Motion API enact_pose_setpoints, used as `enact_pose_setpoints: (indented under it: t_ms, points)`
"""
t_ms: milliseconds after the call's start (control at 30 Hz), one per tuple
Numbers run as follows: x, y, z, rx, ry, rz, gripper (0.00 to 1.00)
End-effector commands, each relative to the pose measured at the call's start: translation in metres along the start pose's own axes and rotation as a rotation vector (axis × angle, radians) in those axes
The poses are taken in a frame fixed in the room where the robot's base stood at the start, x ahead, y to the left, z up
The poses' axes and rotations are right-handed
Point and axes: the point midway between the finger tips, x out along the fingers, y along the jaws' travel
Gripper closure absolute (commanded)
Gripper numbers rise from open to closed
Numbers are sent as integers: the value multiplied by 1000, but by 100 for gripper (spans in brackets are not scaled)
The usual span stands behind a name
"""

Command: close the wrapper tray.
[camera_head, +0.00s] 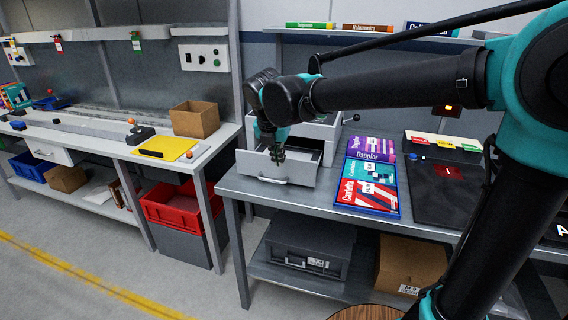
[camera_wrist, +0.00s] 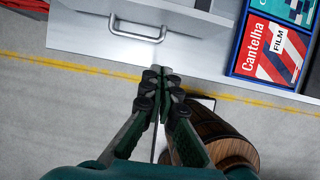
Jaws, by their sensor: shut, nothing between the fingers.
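The wrapper tray (camera_head: 291,170) is a pale grey drawer in a light grey unit on the metal bench. It stands pulled out, with its inside partly visible. Its front has a bar handle (camera_head: 272,181). In the wrist view, the tray front (camera_wrist: 80,38) fills the upper middle, with the handle (camera_wrist: 137,30) near the top. My gripper (camera_head: 277,156) appears at the tray in the head view and hides part of it.
Wrapper boxes (camera_head: 371,176) lie right of the tray, with a dark mat (camera_head: 440,190) beyond them. A grey case (camera_head: 308,250) and a cardboard box (camera_head: 408,262) sit on the lower shelf. A wooden barrel-like thing (camera_wrist: 228,138) stands near the bench.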

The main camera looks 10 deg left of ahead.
Motion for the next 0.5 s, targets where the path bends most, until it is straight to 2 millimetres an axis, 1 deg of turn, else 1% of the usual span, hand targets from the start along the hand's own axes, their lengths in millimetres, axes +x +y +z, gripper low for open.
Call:
enact_pose_setpoints:
  t_ms: [167,500]
  points:
    - [30,0,0,3,0,0,100]
    - [96,-1,1,6,0,0,100]
